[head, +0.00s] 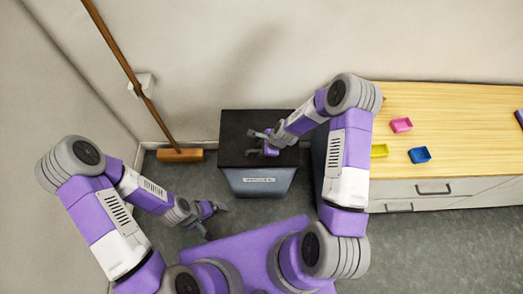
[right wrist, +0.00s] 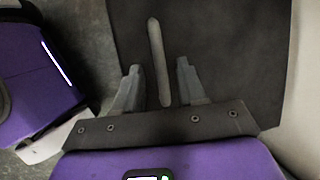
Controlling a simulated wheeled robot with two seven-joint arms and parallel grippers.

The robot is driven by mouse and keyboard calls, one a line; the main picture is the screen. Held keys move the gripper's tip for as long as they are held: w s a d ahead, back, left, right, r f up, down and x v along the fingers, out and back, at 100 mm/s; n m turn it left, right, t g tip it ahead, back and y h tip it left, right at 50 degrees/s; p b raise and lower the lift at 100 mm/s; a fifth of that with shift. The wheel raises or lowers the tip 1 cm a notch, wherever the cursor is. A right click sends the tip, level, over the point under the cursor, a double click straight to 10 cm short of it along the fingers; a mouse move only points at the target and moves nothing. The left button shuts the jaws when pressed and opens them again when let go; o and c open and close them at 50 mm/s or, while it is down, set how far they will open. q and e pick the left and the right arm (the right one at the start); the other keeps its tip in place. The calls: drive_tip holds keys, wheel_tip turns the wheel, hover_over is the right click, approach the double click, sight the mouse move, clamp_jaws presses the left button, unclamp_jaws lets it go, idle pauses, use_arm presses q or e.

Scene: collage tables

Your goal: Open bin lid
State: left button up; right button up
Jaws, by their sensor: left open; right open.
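The bin (head: 245,190) stands on the floor against the back wall, with a pale label on its front. Its flat black lid (head: 235,120) lies shut on top. In the right wrist view the dark lid (right wrist: 225,50) fills the middle, with a long grey handle (right wrist: 156,55) on it. My right gripper (head: 252,143) is over the lid, open. In the right wrist view its two fingers (right wrist: 158,82) stand either side of the handle's near part, with gaps on both sides. I cannot tell their height above the lid. My left gripper (head: 215,220) is open and empty, low and left of the bin.
A broom (head: 180,155) leans in the corner left of the bin. Bare floor lies in front of the counter.

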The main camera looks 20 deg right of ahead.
drive_tip(key=shift+w+a+f, duration=0.1)
drive_tip(key=shift+f, duration=0.15)
clamp_jaws()
drive_tip(key=shift+r, duration=0.1)
